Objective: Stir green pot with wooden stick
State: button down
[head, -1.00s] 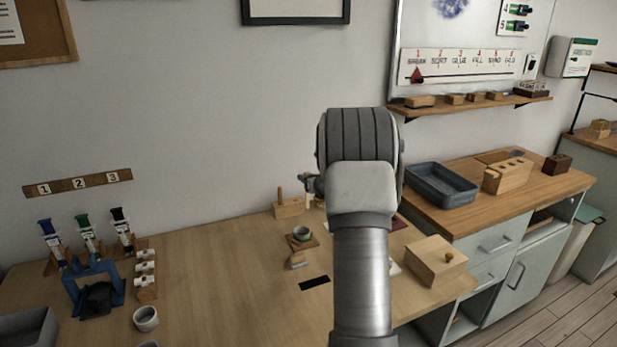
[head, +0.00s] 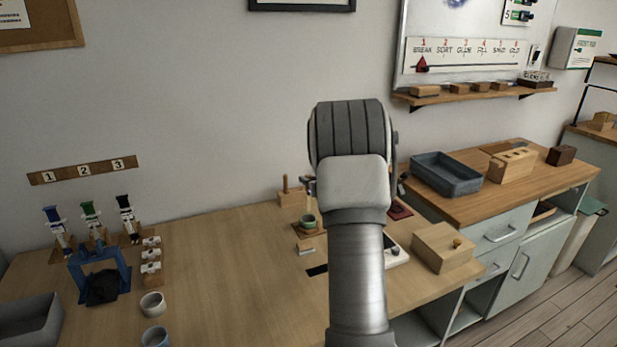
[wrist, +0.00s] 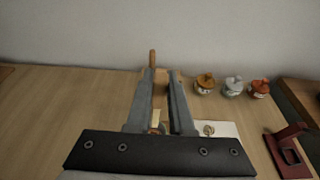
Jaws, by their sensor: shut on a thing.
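The small green pot (head: 307,222) stands on a brown square base on the wooden table in the head view. My gripper (wrist: 162,78) is shut on the wooden stick (wrist: 156,117), a pale piece between its fingers in the wrist view. In the head view, my own arm hides most of the gripper, and a thin pale stick (head: 309,204) shows just over the pot. I cannot tell whether its tip is inside the pot. The pot is not clear in the wrist view.
A wooden block (head: 291,197) with an upright peg stands behind the pot. Several lidded jars (wrist: 233,86) and a dark red stand (wrist: 288,150) are at right in the wrist view. The table's left middle (head: 220,260) is clear.

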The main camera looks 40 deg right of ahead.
jog(key=shift+f+b, duration=2.5)
jog(key=shift+f, duration=0.2)
